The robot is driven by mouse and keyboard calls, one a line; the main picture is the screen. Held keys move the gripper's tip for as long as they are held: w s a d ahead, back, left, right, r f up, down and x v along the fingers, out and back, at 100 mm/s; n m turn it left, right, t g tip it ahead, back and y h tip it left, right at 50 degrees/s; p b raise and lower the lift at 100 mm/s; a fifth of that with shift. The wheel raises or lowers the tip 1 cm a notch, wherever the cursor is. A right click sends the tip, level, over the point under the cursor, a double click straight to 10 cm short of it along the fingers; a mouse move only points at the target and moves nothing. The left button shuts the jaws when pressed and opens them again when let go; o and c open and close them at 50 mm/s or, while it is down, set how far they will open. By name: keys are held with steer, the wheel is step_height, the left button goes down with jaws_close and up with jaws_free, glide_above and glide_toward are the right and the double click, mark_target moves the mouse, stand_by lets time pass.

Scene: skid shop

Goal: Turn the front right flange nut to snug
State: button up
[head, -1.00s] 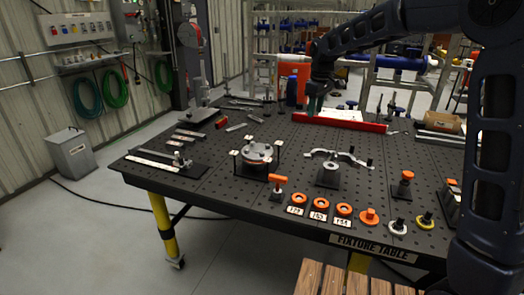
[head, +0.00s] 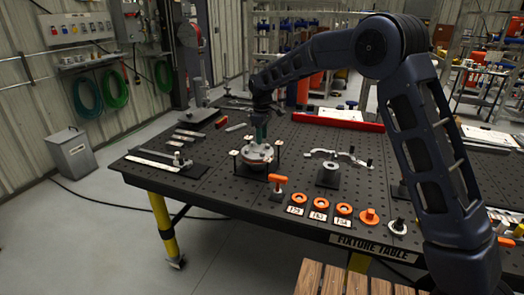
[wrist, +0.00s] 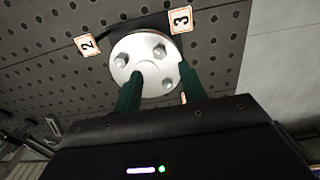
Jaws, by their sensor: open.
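The round metal flange (head: 257,157) sits on a black stand on the fixture table, left of centre in the head view. My gripper (head: 260,136) points down just above it. In the wrist view the pale flange disc (wrist: 147,44) carries several hex nuts; one nut (wrist: 160,50) is at its upper right and another nut (wrist: 122,60) at its left. My gripper (wrist: 161,72) is open, its two green fingers reaching over the disc's near side. A small nut (wrist: 167,84) shows between them. Contact cannot be told, nor which nut is the front right one.
Number tags 2 (wrist: 88,44) and 3 (wrist: 181,19) stand beside the flange. An orange-handled tool (head: 278,182) stands in front of it, with orange rings (head: 320,205) along the table's front edge. A bracket fixture (head: 330,172) stands to the right.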

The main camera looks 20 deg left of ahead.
mark_target(262, 154)
step_height(262, 154, down, 7)
steer(key=shift+r, duration=0.1)
stand_by(0.4)
jaws_close()
